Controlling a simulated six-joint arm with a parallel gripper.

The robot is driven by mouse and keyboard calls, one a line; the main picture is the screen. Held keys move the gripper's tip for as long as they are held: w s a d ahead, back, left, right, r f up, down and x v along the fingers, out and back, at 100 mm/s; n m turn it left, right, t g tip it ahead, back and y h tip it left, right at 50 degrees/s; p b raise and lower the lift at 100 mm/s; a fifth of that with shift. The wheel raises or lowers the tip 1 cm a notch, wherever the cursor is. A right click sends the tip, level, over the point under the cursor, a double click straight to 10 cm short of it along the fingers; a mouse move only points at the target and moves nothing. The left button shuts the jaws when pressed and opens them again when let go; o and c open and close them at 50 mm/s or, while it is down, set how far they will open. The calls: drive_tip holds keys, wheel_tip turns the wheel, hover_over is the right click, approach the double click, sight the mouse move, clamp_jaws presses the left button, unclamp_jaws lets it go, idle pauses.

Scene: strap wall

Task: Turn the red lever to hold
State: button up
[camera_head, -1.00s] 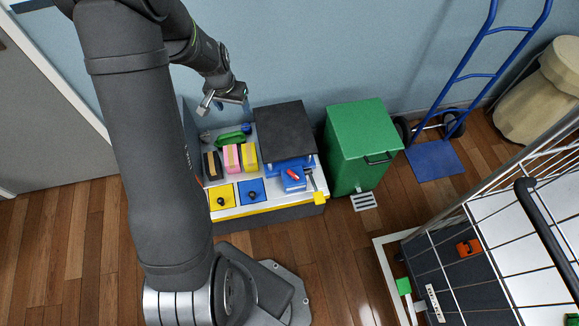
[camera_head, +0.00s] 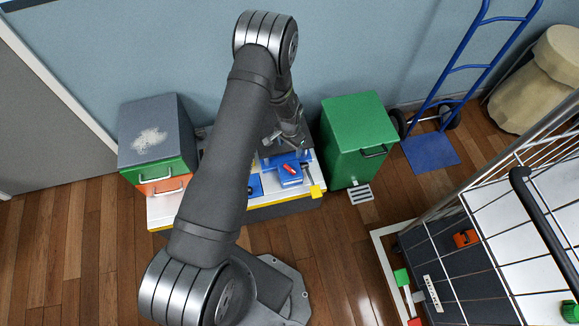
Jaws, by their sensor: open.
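The red lever (camera_head: 289,169) is a small handle on a blue block (camera_head: 291,179) at the right part of the low white bench (camera_head: 166,211). It shows in the head view, lying aslant on the block. My gripper (camera_head: 293,147) hangs just behind and above the blue block, apart from the lever as far as I can see. It is open and seems empty, though its fingertips are small and dark against the dark panel behind. My arm hides the middle of the bench. Any markings around the lever are too small to read.
A yellow tab (camera_head: 316,191) sticks out at the bench's right front corner. A blue plate (camera_head: 255,186) lies left of the lever block. A green bin (camera_head: 358,137) stands close on the right, and a grey-topped drawer cabinet (camera_head: 155,145) on the left.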

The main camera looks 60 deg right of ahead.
sight(289, 168)
wheel_tip(289, 168, down, 17)
drive_tip(key=shift+r, duration=0.2)
idle(0.4)
drive_tip(key=c, duration=0.7)
